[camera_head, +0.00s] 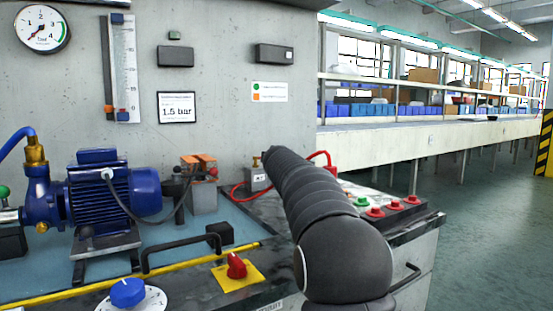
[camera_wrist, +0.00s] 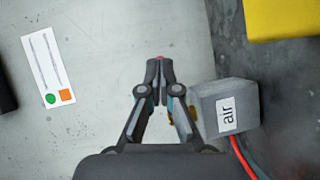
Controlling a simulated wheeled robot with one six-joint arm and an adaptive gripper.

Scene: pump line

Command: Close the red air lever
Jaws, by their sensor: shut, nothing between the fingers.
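The grey air box (camera_wrist: 228,106), labelled "air", stands just right of my gripper in the wrist view. It also shows left of my arm in the head view (camera_head: 257,180), with a brass fitting (camera_head: 256,162) on top. My gripper (camera_wrist: 158,66) is shut and empty, its fingertips close together. A small bit of red (camera_wrist: 159,58) shows right at the fingertips; it may be the red air lever, mostly hidden behind them. I cannot tell whether the fingers touch it. In the head view my arm hides the gripper.
A red hose (camera_wrist: 242,158) leaves the box. A sign (camera_wrist: 48,68) hangs on the wall. On the bench are a blue pump motor (camera_head: 110,190), a red knob on a yellow plate (camera_head: 237,268), a blue dial (camera_head: 128,293) and a button panel (camera_head: 385,200).

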